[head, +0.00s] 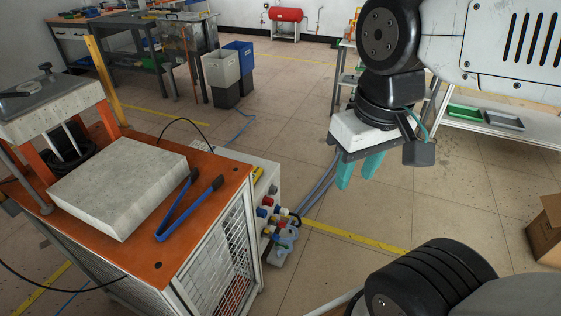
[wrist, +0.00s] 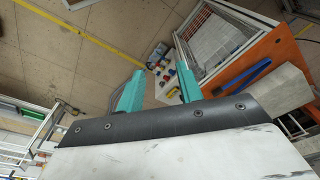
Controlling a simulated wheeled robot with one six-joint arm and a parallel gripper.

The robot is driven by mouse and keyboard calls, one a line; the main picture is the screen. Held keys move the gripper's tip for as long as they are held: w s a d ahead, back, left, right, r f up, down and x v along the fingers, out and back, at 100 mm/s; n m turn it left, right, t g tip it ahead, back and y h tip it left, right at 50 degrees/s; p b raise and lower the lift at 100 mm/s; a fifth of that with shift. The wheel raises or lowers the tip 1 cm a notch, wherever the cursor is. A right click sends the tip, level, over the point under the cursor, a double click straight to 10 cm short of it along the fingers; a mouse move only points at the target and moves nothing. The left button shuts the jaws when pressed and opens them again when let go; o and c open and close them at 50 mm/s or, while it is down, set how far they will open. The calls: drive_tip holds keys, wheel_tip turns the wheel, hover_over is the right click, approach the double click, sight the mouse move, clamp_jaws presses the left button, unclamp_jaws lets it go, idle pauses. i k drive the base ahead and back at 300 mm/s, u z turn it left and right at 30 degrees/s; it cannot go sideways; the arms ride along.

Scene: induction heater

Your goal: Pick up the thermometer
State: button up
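I cannot pick out a thermometer with certainty. A small yellow item (head: 258,174) sits at the upper edge of the heater's side panel in the head view; it is too small to identify. My gripper (head: 355,182) hangs in the air over the floor, to the right of the heater cart. Its two teal fingers point down and stand apart, with nothing between them. In the wrist view my gripper (wrist: 159,66) is also open and empty, with the cart beyond it at the upper right.
The cart has an orange top (head: 215,165) bearing a grey block (head: 118,187) and blue-handled tongs (head: 190,210). Coloured connectors (head: 268,210) stick out of its side. A shelf table (head: 490,125) stands at the right, with a cardboard box (head: 547,232) below. Open floor lies between.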

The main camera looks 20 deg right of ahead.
sight(257, 171)
drive_tip(key=z, duration=0.05)
drive_tip(key=i, duration=0.2)
drive_tip(key=z, duration=0.05)
drive_tip(key=k, duration=0.95)
drive_tip(key=z, duration=0.65)
drive_tip(key=i, duration=0.75)
drive_tip(key=z, duration=0.4)
drive_tip(key=i, duration=1.4)
drive_tip(key=u, duration=1.4)
drive_tip(key=i, duration=0.45)
drive_tip(key=u, duration=0.4)
